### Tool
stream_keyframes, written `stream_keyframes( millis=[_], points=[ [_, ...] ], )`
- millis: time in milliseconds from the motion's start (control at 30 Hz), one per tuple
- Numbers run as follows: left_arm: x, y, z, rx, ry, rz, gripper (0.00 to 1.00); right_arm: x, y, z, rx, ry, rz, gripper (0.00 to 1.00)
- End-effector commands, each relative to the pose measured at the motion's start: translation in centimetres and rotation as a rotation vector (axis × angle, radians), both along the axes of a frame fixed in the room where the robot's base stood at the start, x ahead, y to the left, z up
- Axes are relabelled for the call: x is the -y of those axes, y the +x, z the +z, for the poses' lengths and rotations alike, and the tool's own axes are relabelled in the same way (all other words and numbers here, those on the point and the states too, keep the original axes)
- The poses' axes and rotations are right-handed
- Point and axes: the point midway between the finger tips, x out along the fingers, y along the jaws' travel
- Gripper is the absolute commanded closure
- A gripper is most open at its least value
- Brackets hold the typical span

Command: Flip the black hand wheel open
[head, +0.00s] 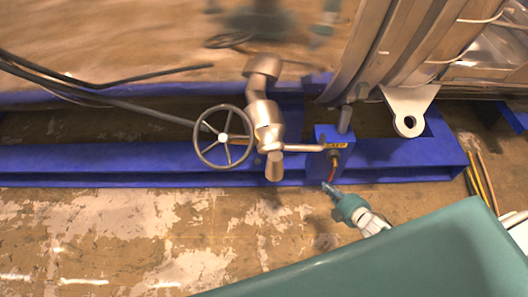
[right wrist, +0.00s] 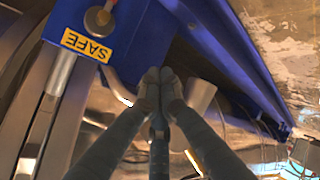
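The black hand wheel (head: 224,137), a dark spoked ring with a pale hub, faces out from the left side of a silver valve (head: 264,115) in the head view. My right gripper (head: 329,187) is below and to the right of the wheel, clearly apart from it, in front of the blue frame. In the right wrist view its fingertips (right wrist: 160,82) are together, with nothing visible held between them. I cannot make out the wheel in the right wrist view. My left gripper does not show in the head view.
A blue frame (head: 110,159) runs behind the valve. Black cables (head: 120,102) reach toward the wheel from the left. The floor in front is clear.

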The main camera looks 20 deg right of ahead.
Motion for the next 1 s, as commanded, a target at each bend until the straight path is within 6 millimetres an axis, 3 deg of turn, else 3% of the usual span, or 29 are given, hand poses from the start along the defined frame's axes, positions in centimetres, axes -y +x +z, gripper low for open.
stream_keyframes(
  millis=[33,100,133,200,333,433,600,1000],
  points=[
    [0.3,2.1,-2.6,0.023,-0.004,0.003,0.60,0.7,4.7,2.0,0.168,-0.108,0.141,1.00],
    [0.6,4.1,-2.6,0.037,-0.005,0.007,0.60,-0.2,8.5,7.7,0.377,-0.256,0.335,1.00],
    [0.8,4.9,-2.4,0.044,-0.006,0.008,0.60,-0.9,9.4,9.9,0.463,-0.320,0.418,1.00],
    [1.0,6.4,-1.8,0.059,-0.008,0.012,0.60,-3.0,10.3,14.6,0.649,-0.465,0.605,1.00],
    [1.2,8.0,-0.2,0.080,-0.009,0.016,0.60,-7.0,8.7,20.0,0.921,-0.693,0.904,1.00],
    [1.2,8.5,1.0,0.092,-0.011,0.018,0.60,-9.0,6.5,21.9,1.058,-0.812,1.071,1.00],
    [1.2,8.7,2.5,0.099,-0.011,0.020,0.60,-10.5,4.3,23.1,1.166,-0.905,1.213,1.00],
    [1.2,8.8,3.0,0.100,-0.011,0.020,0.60,-10.8,4.2,23.5,1.176,-0.911,1.226,1.00]
  ],
)
